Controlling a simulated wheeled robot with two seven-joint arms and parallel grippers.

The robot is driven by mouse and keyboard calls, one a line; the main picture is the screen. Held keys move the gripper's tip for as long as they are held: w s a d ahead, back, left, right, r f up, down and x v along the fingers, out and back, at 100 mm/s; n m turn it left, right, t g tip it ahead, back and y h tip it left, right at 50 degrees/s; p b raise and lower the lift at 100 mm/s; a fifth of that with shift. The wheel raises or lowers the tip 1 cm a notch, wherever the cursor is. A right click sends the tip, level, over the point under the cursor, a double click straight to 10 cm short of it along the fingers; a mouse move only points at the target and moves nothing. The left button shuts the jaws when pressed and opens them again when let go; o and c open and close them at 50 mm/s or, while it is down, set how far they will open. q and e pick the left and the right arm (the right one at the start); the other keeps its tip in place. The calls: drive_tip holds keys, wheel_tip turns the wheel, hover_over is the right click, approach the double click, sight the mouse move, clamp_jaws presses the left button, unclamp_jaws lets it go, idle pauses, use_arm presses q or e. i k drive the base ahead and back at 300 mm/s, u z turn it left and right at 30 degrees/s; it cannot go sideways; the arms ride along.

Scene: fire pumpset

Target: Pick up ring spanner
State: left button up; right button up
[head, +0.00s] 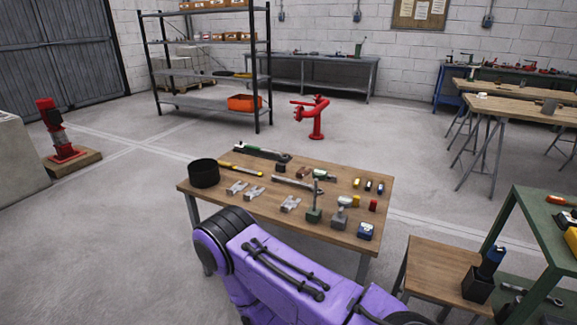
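A silver spanner-shaped tool (534,295) lies on the lower shelf of the green cart (524,225) at the lower right; it is small, and I cannot tell its end shapes for sure. A long grey metal tool (292,184) lies across the middle of the wooden table (340,171); I cannot tell whether it is a spanner. A purple arm part of mine fills the bottom centre, in front of the table. Neither of my grippers shows.
The table also holds a black cylinder (204,173), a yellow-and-black tool (240,169), grey metal parts and small coloured blocks. A low wooden stand (436,266) with a black holder (478,285) is between table and cart.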

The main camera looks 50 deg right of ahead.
sight(274, 177)
drive_tip(key=z, duration=0.4)
drive_tip(key=i, duration=0.85)
drive_tip(key=z, duration=1.6)
drive_tip(key=i, duration=0.85)
drive_tip(key=z, duration=0.75)
